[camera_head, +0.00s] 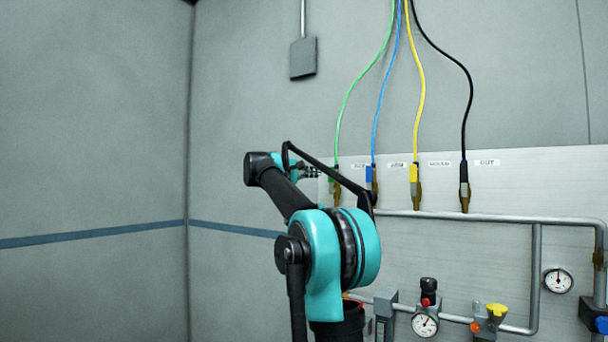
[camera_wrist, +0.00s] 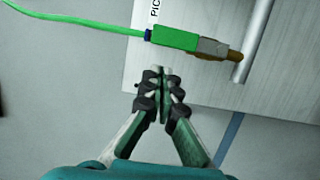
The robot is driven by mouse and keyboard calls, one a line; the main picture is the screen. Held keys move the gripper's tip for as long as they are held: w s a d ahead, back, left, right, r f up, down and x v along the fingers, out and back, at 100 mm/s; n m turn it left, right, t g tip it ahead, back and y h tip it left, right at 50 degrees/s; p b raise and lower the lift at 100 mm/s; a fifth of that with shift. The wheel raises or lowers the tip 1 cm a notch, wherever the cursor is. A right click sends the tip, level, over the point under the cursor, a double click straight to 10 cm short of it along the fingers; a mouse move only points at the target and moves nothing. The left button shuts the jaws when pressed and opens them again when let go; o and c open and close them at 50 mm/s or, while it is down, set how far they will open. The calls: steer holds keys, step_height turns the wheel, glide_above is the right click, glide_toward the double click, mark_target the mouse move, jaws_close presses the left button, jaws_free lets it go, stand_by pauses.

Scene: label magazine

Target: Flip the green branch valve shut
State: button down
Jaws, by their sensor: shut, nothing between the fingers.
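The green branch valve (camera_head: 333,184) is at the left end of a row of valves on the grey wall panel, partly hidden by my arm. In the wrist view its green part (camera_wrist: 175,38) lies in line with the green hose, a grey fitting and a brass end at the pipe. My gripper (camera_wrist: 160,73) is shut and empty, with its fingertips beside the green part and a visible gap between them in the picture. In the head view my gripper (camera_head: 312,172) is small, just left of the valve.
Blue (camera_head: 370,174), yellow (camera_head: 414,173) and black (camera_head: 464,172) hose fittings stand to the right along the panel. A pipe (camera_head: 500,218) runs below them. Gauges and a yellow-topped fitting (camera_head: 496,311) sit lower right. The wall at left is clear.

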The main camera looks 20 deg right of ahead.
mark_target(333, 171)
steer(key=shift+s+d, duration=0.65)
steer(key=shift+s, duration=0.05)
steer(key=shift+s+d+r+m, duration=0.1)
steer(key=shift+s+d+m, duration=0.15)
steer(key=shift+m, duration=0.35)
steer(key=m, duration=0.1)
steer(key=s+d+m+y, duration=0.1)
steer(key=shift+s+r+m, duration=0.2)
steer(key=shift+s+m, duration=0.1)
steer(key=s+d+m, duration=0.1)
steer(key=m, duration=0.1)
steer(key=s+m+y, duration=0.1)
steer(key=m, duration=0.1)
steer(key=shift+s+d+f, duration=0.15)
steer(key=shift+d, duration=0.25)
steer(key=s+d+f+m, duration=0.1)
steer(key=m, duration=0.1)
steer(key=s+f+m+t+y, duration=0.1)
steer(key=m, duration=0.1)
steer(key=s+d+f+m+y, duration=0.1)
steer(key=m, duration=0.1)
steer(key=shift+s+d+f+m+t, duration=0.15)
steer(key=shift+d+f+m+t, duration=0.15)
steer(key=shift+f+t, duration=0.1)
steer(key=shift+f, duration=0.15)
steer(key=shift+d, duration=0.1)
